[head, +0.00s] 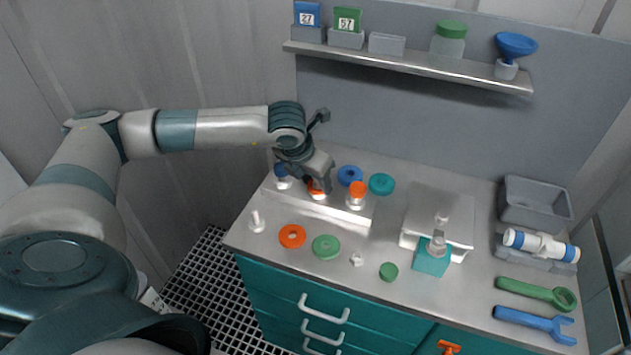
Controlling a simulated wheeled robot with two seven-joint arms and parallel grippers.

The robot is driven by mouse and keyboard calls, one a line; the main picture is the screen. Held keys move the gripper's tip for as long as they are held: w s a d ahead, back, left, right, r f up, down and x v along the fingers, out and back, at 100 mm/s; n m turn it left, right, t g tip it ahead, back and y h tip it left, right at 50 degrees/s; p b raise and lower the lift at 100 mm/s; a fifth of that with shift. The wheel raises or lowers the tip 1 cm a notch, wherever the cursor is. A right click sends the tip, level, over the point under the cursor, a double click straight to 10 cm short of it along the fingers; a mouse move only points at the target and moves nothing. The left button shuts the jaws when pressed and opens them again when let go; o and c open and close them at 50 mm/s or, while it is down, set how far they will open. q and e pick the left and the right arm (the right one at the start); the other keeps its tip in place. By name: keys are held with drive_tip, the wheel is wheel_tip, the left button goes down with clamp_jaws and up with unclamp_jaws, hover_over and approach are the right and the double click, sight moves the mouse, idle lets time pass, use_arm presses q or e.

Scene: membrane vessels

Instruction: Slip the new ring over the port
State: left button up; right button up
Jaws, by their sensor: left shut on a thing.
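My left gripper (318,187) reaches down over a pale rack (330,212) and is shut on an orange-topped piece (316,187) standing there; its fingers partly hide it. I cannot tell which is the port. My right gripper is not in view.
Another orange-topped piece (357,190) and a blue-topped one (281,171) flank the gripper. A green wrench (530,290), a blue wrench (530,321) and a grey bin (536,205) are at right. A shelf (420,65) runs above. The bench's front middle has some bare room.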

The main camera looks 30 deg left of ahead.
use_arm(q)
drive_tip(key=o, duration=1.1)
drive_tip(key=shift+f, duration=0.1)
drive_tip(key=shift+b+v, duration=0.3)
drive_tip(key=shift+v, duration=0.5)
drive_tip(key=shift+b+v, duration=1.75)
drive_tip(key=shift+v, duration=6.15)
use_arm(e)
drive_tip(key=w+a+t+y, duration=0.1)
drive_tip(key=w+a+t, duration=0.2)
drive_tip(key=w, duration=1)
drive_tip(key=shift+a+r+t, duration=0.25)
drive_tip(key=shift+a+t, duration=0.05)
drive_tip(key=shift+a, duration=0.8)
use_arm(q)
drive_tip(key=shift+a, duration=0.1)
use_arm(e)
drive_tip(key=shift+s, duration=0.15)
